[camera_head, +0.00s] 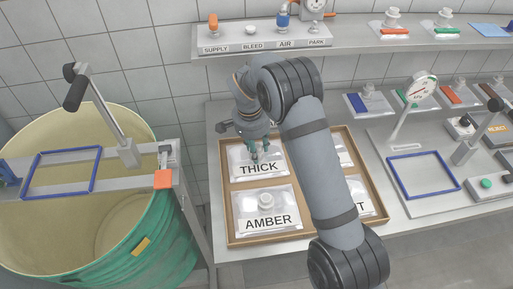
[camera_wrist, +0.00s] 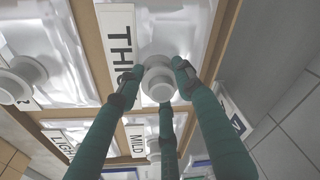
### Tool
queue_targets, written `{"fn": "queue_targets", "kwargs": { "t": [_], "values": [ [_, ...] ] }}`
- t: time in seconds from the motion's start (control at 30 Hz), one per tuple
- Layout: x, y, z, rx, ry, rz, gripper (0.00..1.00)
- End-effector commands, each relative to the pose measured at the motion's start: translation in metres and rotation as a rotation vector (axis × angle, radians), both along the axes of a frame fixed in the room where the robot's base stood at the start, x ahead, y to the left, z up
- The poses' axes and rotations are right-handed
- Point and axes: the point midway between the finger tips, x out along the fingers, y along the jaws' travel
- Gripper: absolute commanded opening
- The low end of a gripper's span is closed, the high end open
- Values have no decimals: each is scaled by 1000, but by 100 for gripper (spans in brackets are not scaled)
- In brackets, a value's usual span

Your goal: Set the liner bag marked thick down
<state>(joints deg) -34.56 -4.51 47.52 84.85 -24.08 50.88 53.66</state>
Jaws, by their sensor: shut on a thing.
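The clear liner bag marked THICK (camera_head: 258,169) is in the back left compartment of the wooden tray (camera_head: 232,240). It looks flat and level; I cannot tell whether it rests fully on the tray floor. My gripper (camera_head: 262,153) points down at it, with its green fingers around the bag's white spout. In the wrist view the fingers close on the spout (camera_wrist: 158,80), beside the THICK label (camera_wrist: 120,42), which is partly cut off by a finger.
The AMBER bag (camera_head: 267,208) lies in front, and the MILD bag (camera_wrist: 136,138) is in another compartment. My arm hides much of the tray's right side. A green drum (camera_head: 160,240) stands left, a weighing plate with a blue frame (camera_head: 422,175) right, and a shelf (camera_head: 350,42) behind.

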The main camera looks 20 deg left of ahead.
Motion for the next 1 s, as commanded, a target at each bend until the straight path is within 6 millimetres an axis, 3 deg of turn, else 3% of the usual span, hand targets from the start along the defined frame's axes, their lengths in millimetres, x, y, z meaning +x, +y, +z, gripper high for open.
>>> {"fn": "queue_targets", "kwargs": {
  "t": [0.2, 0.23, 0.5, 0.83, 1.0],
  "values": [
    [1, 0, -3, 2, -2, 0, 0],
    [0, 0, -3, 0, 0, 0, 36],
    [0, 0, -2, -1, 0, 0, 52],
    [0, 0, 0, -1, 0, 0, 54],
    [-1, 2, 14, 3, -4, 0, 54]
  ]
}}
